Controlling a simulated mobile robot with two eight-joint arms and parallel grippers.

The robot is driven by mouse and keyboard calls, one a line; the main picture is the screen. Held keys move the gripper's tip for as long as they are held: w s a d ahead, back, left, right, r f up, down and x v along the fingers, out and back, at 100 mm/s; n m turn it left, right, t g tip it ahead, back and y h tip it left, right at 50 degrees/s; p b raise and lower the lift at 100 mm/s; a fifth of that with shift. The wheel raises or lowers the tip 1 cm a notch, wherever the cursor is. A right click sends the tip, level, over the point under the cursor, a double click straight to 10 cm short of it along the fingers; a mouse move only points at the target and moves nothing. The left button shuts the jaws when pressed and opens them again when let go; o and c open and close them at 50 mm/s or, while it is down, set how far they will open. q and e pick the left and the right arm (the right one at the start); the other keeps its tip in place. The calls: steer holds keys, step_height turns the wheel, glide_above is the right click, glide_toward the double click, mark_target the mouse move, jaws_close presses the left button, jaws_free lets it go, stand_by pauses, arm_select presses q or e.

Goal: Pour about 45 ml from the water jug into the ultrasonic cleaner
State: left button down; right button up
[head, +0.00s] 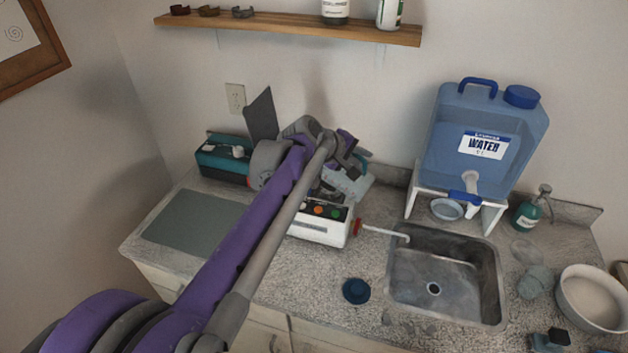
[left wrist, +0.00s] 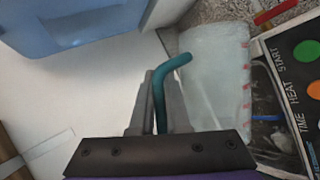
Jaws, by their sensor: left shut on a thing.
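The water jug is a translucent vessel with red marks and a teal handle. It shows in the head view (head: 346,183) and the left wrist view (left wrist: 213,75). My left gripper (head: 352,155) is shut on the teal handle, which shows between its fingers in the left wrist view (left wrist: 160,95). The jug looks tilted, above and beside the white ultrasonic cleaner (head: 318,229). The cleaner's button panel shows close by in the left wrist view (left wrist: 292,75). My arm hides much of the cleaner and its basin; I cannot see any stream or the water level. My right gripper is out of view.
A blue water tank (head: 485,140) on a white stand is right of the jug. A steel sink (head: 445,275) is in front of it. A teal device (head: 222,158), a grey mat (head: 194,221) and a round blue lid (head: 356,291) lie on the counter. A shelf (head: 290,28) hangs above.

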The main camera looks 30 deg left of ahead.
arm_select(q)
steer(key=shift+a, duration=0.4)
stand_by(0.8)
steer(key=d+m+y, duration=0.1)
steer(key=d, duration=0.2)
steer(key=shift+d+f, duration=0.1)
steer(key=shift+d+y+b, duration=0.3)
steer(key=shift+y, duration=0.2)
steer(key=shift+s+r+m, duration=0.1)
steer(key=shift+r+m, duration=0.2)
steer(key=shift+r, duration=0.05)
steer(key=shift+y, duration=0.3)
steer(key=shift+d+r, duration=0.25)
steer(key=shift+r, duration=0.05)
steer(key=shift+d+f+m+y, duration=0.1)
steer(key=shift+m+y, duration=0.3)
steer(key=shift+d+f, duration=0.1)
stand_by(0.6)
